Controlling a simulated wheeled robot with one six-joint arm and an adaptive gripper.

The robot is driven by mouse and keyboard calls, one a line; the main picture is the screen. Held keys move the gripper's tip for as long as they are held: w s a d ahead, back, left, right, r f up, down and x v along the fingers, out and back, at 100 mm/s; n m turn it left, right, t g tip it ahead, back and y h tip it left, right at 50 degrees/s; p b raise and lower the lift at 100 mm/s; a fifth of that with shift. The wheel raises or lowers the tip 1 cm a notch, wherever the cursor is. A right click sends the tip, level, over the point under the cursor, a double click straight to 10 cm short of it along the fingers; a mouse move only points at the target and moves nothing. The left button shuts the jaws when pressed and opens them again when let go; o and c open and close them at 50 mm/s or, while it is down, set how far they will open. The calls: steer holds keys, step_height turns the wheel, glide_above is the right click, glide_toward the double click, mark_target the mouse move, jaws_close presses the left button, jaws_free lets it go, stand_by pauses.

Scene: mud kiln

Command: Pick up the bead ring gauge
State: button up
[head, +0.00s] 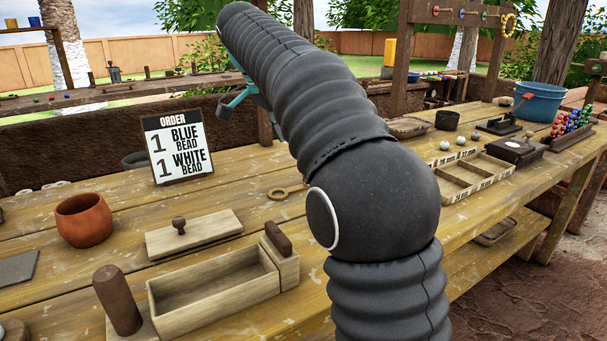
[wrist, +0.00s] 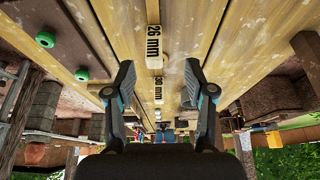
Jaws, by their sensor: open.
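A flat wooden ring with a short handle, which looks like the bead ring gauge (head: 287,191), lies on the workbench (head: 250,180) just left of my arm in the head view. I cannot make it out in the wrist view. My gripper (wrist: 158,84) is open in the wrist view, its two dark fingers spread apart with nothing between them. The gripper is well apart from the ring.
An order sign (head: 178,148), clay pot (head: 84,220), lid (head: 215,232) and open wooden box (head: 213,297) stand on the left. A divided tray (head: 487,172), grey balls (head: 445,145) and blue bucket (head: 539,103) are at right. The wrist view shows "26 mm" (wrist: 154,46) and "30 mm" (wrist: 159,88) labels.

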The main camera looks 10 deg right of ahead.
steer(key=x, duration=0.4)
steer(key=d+f, duration=0.1)
steer(key=f, duration=0.1)
steer(key=d+f+b, duration=0.1)
steer(key=f, duration=0.1)
steer(key=shift+s+d, duration=0.1)
steer(key=shift+d, duration=0.25)
steer(key=shift+d+f, duration=0.1)
steer(key=shift+f, duration=0.3)
jaws_close()
